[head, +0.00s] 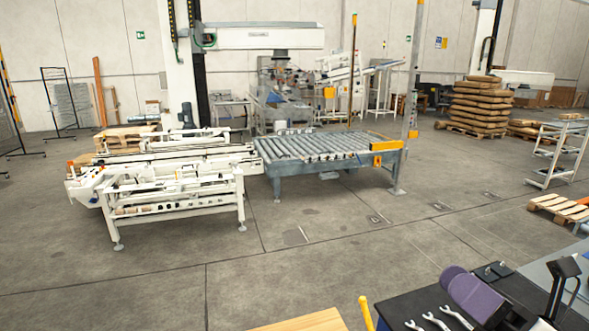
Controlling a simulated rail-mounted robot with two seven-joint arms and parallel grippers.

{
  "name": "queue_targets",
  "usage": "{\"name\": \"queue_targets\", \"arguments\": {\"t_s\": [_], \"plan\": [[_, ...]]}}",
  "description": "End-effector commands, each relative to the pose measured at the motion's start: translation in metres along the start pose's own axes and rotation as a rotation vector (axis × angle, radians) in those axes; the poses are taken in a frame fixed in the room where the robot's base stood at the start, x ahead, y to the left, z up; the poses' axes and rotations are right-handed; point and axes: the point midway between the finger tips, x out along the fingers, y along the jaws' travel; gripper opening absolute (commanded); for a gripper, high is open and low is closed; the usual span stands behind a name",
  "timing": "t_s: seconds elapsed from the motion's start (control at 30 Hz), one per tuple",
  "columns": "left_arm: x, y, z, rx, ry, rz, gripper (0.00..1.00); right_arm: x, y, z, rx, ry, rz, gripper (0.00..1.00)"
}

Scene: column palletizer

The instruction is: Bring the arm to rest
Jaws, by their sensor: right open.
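My right gripper (562,275) shows in black at the bottom right corner of the head view, beside a purple-grey rounded part. It is open, and nothing shows between its fingers. It appears over or beside a dark worktop (400,306), and I cannot tell whether it touches anything. The lower part of the arm is cut off by the picture's edge. My left gripper is not in view.
White wrenches (434,320) lie on the dark worktop, near a yellow post (366,313). A roller conveyor (325,150) and white conveyor frame (175,185) stand further off. Stacked sacks (480,105), a pallet (560,208) and a white rack (560,150) are at right. The middle floor is clear.

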Motion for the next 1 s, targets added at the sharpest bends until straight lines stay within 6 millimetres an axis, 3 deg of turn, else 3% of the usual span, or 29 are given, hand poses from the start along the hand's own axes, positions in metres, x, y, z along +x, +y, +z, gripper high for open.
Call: {"name": "queue_targets", "arguments": {"t_s": [0.17, 0.3, 0.37, 0.47, 0.6, 0.7, 0.83, 1.0], "plan": [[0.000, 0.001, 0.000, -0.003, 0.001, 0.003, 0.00, -0.008, 0.021, 0.066, 0.198, -0.419, 0.074, 0.43], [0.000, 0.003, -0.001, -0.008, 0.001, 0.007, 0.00, -0.031, 0.010, 0.101, 0.417, -0.747, 0.045, 0.43], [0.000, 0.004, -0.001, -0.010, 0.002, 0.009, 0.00, -0.044, -0.005, 0.103, 0.530, -0.878, -0.008, 0.43], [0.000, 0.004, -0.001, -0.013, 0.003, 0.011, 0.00, -0.070, -0.041, 0.087, 0.747, -1.079, -0.154, 0.43], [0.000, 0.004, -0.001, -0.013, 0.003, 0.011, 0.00, -0.112, -0.097, 0.013, 1.081, -1.283, -0.484, 0.43], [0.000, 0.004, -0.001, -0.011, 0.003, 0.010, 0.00, -0.139, -0.119, -0.053, 1.282, -1.343, -0.712, 0.43], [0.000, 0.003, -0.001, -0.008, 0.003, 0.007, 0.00, -0.168, -0.127, -0.144, 1.530, -1.349, -0.960, 0.43], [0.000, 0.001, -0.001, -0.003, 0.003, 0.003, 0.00, -0.211, -0.117, -0.241, 1.761, -1.385, -1.168, 0.43]]}}
